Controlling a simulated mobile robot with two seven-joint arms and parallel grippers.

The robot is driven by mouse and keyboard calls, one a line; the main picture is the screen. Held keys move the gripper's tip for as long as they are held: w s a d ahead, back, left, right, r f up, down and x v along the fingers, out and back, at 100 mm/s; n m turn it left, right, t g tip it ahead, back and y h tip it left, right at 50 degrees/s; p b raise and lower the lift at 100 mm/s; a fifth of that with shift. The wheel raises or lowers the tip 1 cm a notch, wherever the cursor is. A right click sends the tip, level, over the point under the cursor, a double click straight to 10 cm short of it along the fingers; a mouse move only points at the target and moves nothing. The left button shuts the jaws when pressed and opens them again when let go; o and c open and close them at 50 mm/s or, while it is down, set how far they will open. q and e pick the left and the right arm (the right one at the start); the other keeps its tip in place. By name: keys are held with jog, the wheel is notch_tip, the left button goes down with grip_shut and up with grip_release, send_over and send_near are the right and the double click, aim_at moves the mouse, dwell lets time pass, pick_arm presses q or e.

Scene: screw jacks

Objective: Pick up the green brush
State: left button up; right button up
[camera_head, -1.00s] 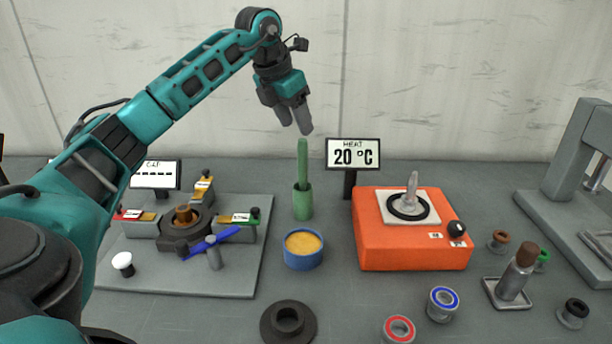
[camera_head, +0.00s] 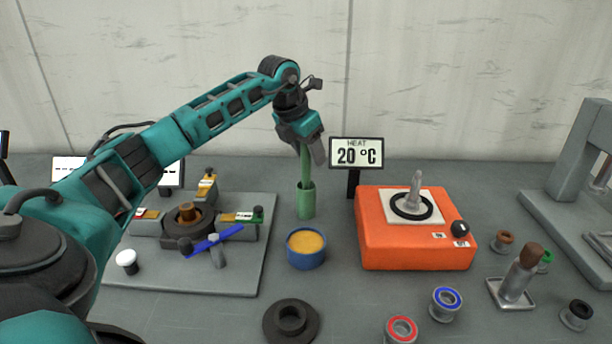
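The green brush (camera_head: 305,166) stands upright in a green cylindrical holder (camera_head: 306,203) behind the blue pot. Only the middle of its handle shows; its top is hidden by my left gripper and its lower end is inside the holder. My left gripper (camera_head: 312,152) points down over the top of the handle, with its fingers around or just in front of it. I cannot tell whether the fingers touch the handle or how wide they stand. My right gripper is not in view.
A blue pot (camera_head: 306,258) with yellow contents stands in front of the holder. An orange heater (camera_head: 414,243) and a 20 °C sign (camera_head: 356,153) are to the right. A grey fixture plate (camera_head: 240,279) lies left. A dark ring (camera_head: 291,320) lies in front.

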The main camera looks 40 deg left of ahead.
pick_arm(q)
grip_shut()
jog(key=shift+r, duration=0.1)
dwell(0.3)
